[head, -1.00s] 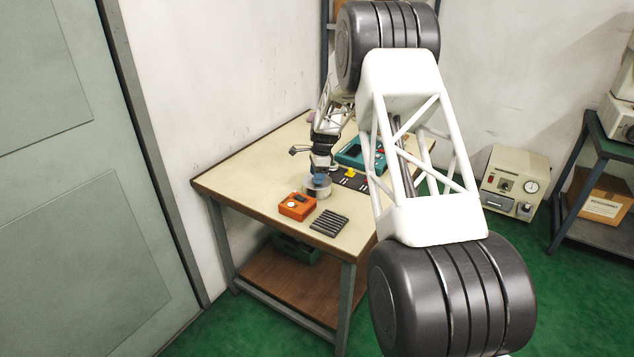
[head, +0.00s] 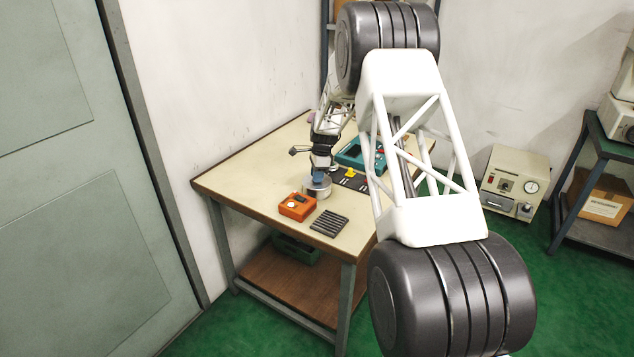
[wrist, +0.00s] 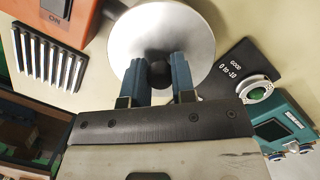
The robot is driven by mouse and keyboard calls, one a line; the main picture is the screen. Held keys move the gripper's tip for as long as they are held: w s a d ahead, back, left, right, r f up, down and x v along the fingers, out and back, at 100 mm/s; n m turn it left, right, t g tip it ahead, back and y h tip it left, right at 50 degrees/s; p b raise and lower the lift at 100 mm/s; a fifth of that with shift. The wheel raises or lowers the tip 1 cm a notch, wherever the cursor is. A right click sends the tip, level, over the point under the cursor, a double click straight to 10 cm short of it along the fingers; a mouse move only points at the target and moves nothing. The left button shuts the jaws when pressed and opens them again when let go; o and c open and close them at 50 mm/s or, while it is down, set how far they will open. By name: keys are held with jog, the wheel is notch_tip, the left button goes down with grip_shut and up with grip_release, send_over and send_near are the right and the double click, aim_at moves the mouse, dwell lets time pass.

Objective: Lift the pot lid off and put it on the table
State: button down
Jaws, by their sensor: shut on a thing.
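The pot lid (wrist: 160,28) is a round, brushed silver disc with a dark knob (wrist: 159,74) at its middle in the wrist view. My gripper (wrist: 160,80) has its two blue fingers on either side of the knob and is shut on it. In the head view my gripper (head: 319,178) points down over the silver pot (head: 317,191) on the table (head: 250,185). The lid covers the view of the pot in the wrist view. I cannot tell whether the lid still touches the pot.
An orange device (head: 297,207) and a dark ribbed block (head: 329,223) stand close in front of the pot. A dark mat (head: 350,179) and a teal device (head: 361,154) lie behind it to the right. The table's left part is clear.

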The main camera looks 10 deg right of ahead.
jog(key=shift+r, duration=0.1)
jog(key=shift+r, duration=0.8)
notch_tip(320, 180, up, 2)
jog(key=shift+r, duration=0.1)
jog(key=s+r, duration=0.1)
jog(key=s, duration=1.5)
jog(key=shift+a, duration=0.45)
jog(key=w+d+f, duration=0.2)
jog(key=w+d, duration=0.4)
jog(key=d, duration=0.5)
jog(key=shift+f, duration=0.2)
jog(key=shift+f, duration=0.1)
jog(key=shift+f, duration=1.9)
